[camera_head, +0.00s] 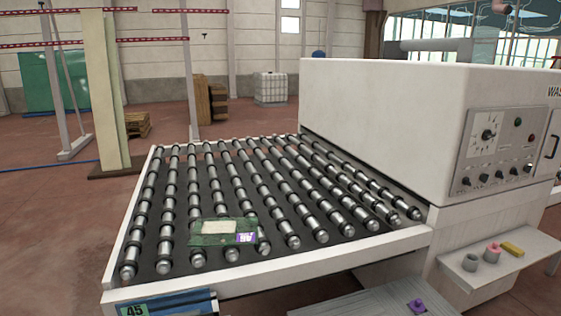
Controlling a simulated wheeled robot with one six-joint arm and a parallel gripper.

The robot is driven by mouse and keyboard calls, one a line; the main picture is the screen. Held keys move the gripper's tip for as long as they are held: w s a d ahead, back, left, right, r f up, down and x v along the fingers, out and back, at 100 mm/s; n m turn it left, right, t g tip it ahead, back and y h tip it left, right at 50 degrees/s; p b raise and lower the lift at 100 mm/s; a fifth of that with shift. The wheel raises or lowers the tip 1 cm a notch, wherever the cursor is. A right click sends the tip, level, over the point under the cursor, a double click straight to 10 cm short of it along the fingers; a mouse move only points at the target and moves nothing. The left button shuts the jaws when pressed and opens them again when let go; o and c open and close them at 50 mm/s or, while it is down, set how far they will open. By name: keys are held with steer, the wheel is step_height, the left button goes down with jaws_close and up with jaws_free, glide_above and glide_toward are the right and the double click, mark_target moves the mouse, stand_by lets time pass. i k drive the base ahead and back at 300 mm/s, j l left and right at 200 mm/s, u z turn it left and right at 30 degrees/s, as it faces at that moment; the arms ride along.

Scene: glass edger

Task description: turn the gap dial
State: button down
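A grey control panel (500,146) is on the right side of the white washer machine (390,105). A large round dial (488,134) with a white scale and a dark pointer is on its upper left part. A row of several small dark knobs (484,178) runs along its lower edge. The lettering is too small to read, so I cannot tell which of these is the gap dial. My gripper is not in view.
A roller conveyor (265,262) fills the middle, with a green labelled piece (210,239) on it. A white side shelf (505,262) below the panel holds a grey cup (471,262), a pink item (492,253) and a yellow block (513,248).

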mark_target(486, 135)
steer(key=z, duration=1.2)
steer(key=u, duration=1.6)
steer(key=i+l+z, duration=0.1)
steer(key=l, duration=0.15)
steer(key=i+l+z, duration=0.1)
steer(key=l, duration=0.1)
